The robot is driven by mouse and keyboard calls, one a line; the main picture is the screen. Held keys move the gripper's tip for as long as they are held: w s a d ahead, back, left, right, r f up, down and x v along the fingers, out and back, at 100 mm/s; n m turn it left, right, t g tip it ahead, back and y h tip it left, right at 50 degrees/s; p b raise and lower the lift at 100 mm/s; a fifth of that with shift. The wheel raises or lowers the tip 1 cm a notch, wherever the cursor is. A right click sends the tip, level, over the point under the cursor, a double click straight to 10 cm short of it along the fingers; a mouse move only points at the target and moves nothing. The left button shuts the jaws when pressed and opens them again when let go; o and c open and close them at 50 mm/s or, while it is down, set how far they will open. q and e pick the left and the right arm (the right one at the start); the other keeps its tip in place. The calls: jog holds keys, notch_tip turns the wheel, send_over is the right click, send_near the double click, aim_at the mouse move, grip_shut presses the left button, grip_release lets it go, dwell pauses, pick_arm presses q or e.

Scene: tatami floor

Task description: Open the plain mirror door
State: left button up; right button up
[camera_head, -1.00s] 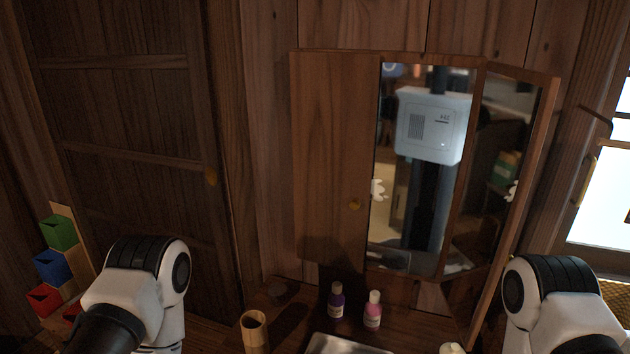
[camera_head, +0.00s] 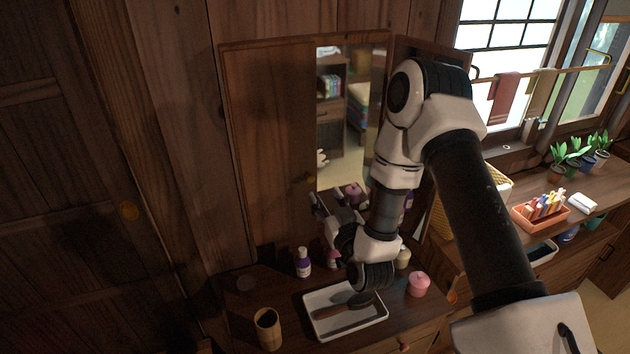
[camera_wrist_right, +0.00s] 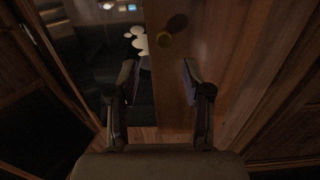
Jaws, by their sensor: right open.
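A wall cabinet has a plain wooden door panel (camera_head: 268,130) on the left, with a small brass knob (camera_head: 311,178) near its lower right edge. Beside it is a mirror panel (camera_head: 340,130) with a white cloud-like shape on it. A framed panel stands angled outward on the right, mostly behind my arm. My right gripper (camera_head: 330,205) is open just below the knob in the head view. In the right wrist view, the open fingers (camera_wrist_right: 160,80) lie across the wood-mirror edge, and the knob (camera_wrist_right: 165,40) shows beyond them, apparently untouched. My left gripper is out of view.
Below the cabinet, a counter holds a white tray (camera_head: 318,327) with a brush, a wooden cup (camera_head: 268,328), a purple bottle (camera_head: 303,263) and a pink jar (camera_head: 419,284). Potted plants and an orange box (camera_head: 541,218) stand at the right, under a window.

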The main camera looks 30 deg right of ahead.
aim_at(311, 179)
jog(key=x, duration=0.2)
jog(key=p+x, duration=0.1)
jog(key=x, duration=0.1)
jog(key=a+p+x, duration=0.1)
jog(key=x, duration=0.1)
jog(key=shift+w+r, duration=0.1)
jog(key=shift+w, duration=0.3)
jog(key=shift+w+d, duration=0.2)
jog(key=shift+w, duration=0.1)
jog(key=shift+d, duration=0.15)
grip_shut()
